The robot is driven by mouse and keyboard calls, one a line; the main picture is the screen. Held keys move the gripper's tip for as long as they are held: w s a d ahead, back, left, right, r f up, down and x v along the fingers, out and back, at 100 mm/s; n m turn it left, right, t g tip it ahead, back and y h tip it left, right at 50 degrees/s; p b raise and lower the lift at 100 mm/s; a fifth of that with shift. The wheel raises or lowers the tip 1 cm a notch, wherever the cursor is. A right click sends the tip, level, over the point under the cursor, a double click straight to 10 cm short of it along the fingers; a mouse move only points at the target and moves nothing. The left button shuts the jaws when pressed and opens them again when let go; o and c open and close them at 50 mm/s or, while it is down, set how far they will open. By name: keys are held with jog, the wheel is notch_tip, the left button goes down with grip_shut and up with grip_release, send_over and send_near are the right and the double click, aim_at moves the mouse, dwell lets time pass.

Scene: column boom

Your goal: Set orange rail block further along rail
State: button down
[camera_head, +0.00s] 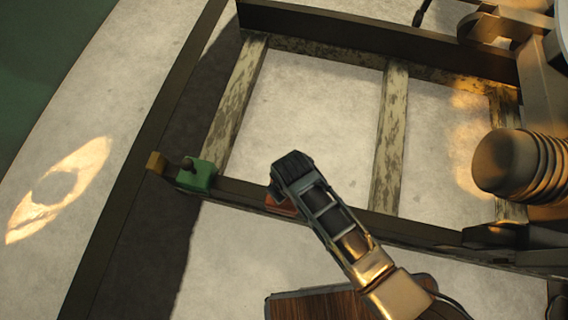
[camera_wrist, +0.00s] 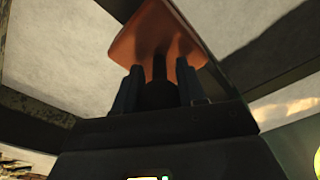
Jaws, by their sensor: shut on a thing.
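The orange rail block (camera_head: 279,205) sits at the dark front rail (camera_head: 340,222), mostly hidden behind my gripper (camera_head: 280,190) in the head view. In the wrist view the orange block (camera_wrist: 157,35) fills the top middle. My gripper (camera_wrist: 156,85) has its two dark fingers on either side of a dark stem or knob on the block, and is shut on it. The block is at the rail; I cannot tell whether it rests fully on it.
Worn cross slats (camera_head: 390,135) run back from the rail. A ribbed cylinder (camera_head: 510,162) stands at the right. The rail between green and orange blocks is clear.

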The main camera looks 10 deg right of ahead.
jog(key=c, duration=1)
grip_release()
jog(key=o, duration=0.4)
jog(key=shift+o, duration=0.2)
jog(key=r+p, duration=0.1)
jog(key=r, duration=0.1)
jog(key=r+p, duration=0.1)
jog(key=r, duration=0.2)
jog(key=r+p, duration=0.1)
jog(key=r, duration=0.1)
jog(key=shift+s+d+r, duration=0.3)
jog(key=shift+s+r, duration=0.1)
